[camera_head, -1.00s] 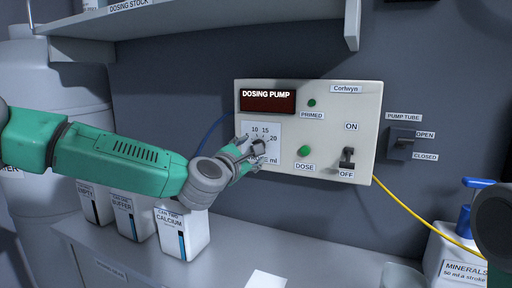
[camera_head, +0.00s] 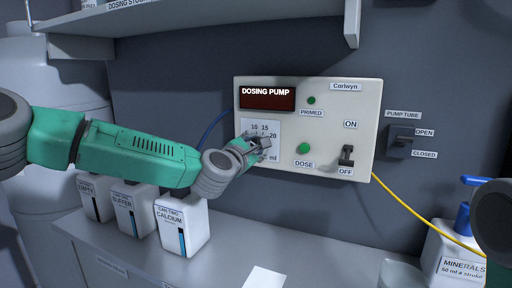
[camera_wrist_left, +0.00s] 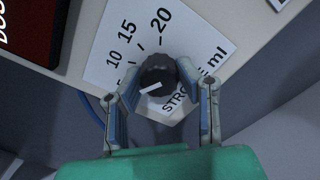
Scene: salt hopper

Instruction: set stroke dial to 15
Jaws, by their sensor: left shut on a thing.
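The stroke dial (camera_wrist_left: 157,77) is a dark round knob with a white pointer mark, on a white scale plate (camera_wrist_left: 100,62) reading 10, 15 and 20 ml. In the left wrist view its white mark lies toward the lower left, away from the 15. My left gripper (camera_wrist_left: 157,73) has one finger on each side of the knob and is shut on it. In the head view the left gripper (camera_head: 262,144) covers most of the dial at the lower left of the dosing pump panel (camera_head: 325,100). My right gripper is not in view.
The panel has a dark display (camera_head: 268,98), a green DOSE button (camera_head: 303,148) and an ON/OFF switch (camera_head: 346,156) at OFF. Calcium (camera_head: 181,225) and other cartons stand on the bench below my left arm. A yellow tube (camera_head: 410,213) runs right.

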